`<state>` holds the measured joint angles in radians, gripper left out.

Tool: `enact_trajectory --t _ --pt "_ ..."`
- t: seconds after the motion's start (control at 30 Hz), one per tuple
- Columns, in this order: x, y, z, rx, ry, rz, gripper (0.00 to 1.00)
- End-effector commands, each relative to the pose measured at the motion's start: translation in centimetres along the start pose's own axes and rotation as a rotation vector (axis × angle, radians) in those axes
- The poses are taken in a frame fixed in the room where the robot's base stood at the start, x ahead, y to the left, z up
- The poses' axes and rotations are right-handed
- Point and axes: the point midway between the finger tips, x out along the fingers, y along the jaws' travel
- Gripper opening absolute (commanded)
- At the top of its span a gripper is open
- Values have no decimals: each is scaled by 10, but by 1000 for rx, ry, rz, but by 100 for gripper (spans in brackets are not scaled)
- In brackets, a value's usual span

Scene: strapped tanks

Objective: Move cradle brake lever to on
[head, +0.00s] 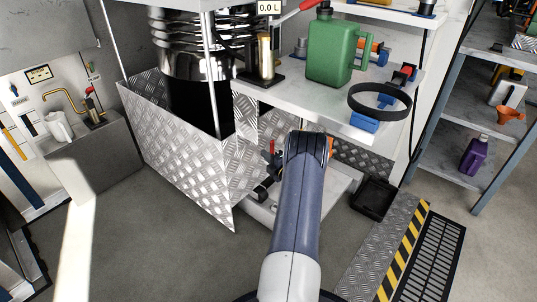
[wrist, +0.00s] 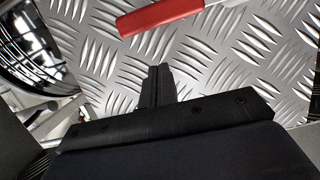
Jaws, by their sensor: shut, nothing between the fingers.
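A lever with a red grip (wrist: 160,15) crosses the top of the wrist view, in front of diamond plate. My gripper (wrist: 160,70) is shut and empty, its fingertips pointing up the picture just below the red grip. In the head view a small red lever (head: 272,147) stands just left of my arm, under the white shelf. My gripper is hidden behind the arm there. I see no on or off marking.
A diamond-plate guard (head: 185,150) stands left of my arm, around a shiny tank (head: 190,50). A white shelf (head: 300,98) above holds a green jerrycan (head: 328,55) and a black strap ring (head: 380,88). A black tray (head: 374,198) lies on the floor at right.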

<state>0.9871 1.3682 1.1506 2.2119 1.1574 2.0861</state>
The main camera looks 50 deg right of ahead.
Motion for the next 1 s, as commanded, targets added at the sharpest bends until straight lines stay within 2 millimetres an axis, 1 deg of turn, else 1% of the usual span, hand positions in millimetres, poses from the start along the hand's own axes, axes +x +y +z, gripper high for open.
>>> enact_trajectory --t 0.07,0.3,0.4,0.5,0.67,1.0 --pt "-14 4 -1 3 -3 -1 0" --pt "-66 2 -1 3 -3 -3 0" --pt "-82 2 -1 3 -2 -2 0" --pt "-93 0 -1 2 -1 -1 0" --pt "-101 -1 -2 1 1 -1 0" --pt "-101 -1 -2 0 1 0 0"
